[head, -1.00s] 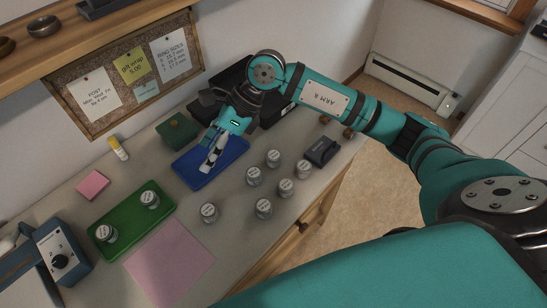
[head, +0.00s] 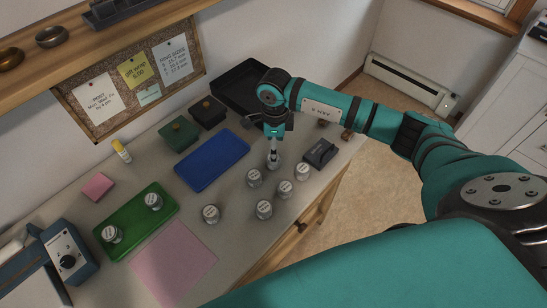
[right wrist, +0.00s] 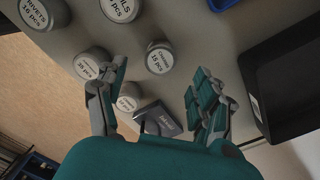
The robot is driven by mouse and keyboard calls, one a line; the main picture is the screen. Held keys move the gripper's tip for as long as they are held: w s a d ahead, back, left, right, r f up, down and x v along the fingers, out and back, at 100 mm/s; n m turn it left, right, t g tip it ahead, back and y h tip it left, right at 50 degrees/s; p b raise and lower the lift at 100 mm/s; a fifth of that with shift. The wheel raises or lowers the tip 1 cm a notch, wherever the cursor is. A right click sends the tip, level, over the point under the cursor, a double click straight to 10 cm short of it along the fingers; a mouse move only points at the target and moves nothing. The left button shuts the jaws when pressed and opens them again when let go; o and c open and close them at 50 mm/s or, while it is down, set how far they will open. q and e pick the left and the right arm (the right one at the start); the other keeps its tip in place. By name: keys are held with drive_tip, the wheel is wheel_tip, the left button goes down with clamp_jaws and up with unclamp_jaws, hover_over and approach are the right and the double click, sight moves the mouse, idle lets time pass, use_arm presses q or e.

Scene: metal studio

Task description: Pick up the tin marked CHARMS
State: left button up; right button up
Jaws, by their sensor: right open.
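Several grey lidded tins stand on the bench. In the right wrist view, a tin with a pale round lid (right wrist: 159,59) stands between and just beyond my fingertips; its small label seems to start with C, but I cannot read it surely. In the head view this tin (head: 273,162) is directly under my right gripper (head: 273,146). The right gripper (right wrist: 160,70) is open, its fingers spread on both sides in the right wrist view, with nothing held. My left gripper is not in view.
Close by stand other tins (head: 254,178), (head: 302,173) and a small dark box (head: 320,152). A blue tray (head: 212,160) is empty. A green tray (head: 133,220) holds two tins. A black tray (head: 240,88) lies behind. A pink sheet (head: 172,260) lies in front.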

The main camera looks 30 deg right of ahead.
wheel_tip(320, 180, down, 6)
drive_tip(key=shift+a+r+p, duration=0.15)
drive_tip(key=shift+r+p, duration=0.1)
drive_tip(key=shift+p, duration=0.75)
drive_tip(key=shift+f, duration=0.35)
drive_tip(key=shift+c, duration=0.3)
drive_tip(key=c, duration=1.2)
